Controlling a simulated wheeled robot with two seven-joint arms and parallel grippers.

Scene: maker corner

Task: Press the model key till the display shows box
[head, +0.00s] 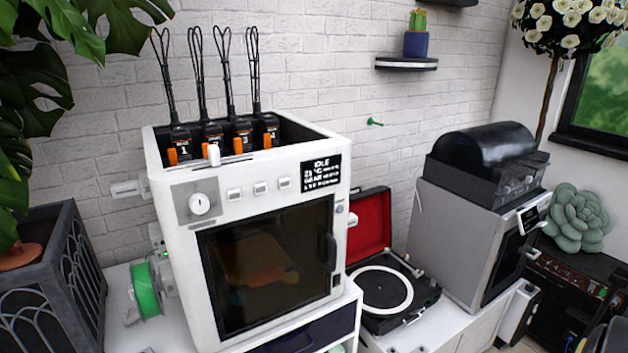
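The white 3D printer (180,260) stands on a white cabinet at centre left. Its black display (321,173) is at the upper right of the front. The top line reads IDLE; the smaller lines below are too small to read surely. Left of the display are three small white keys (260,188) in a row; their labels cannot be read, so I cannot tell which is the model key. A round white dial (199,204) sits on a grey plate further left. Neither of my grippers is in view.
Several black-and-orange numbered units (242,134) stand in the printer's open top. A green spool (145,289) is at its left side. An open red-lidded record player (384,289) and a grey machine (455,240) stand to the right. The space before the printer's front is clear.

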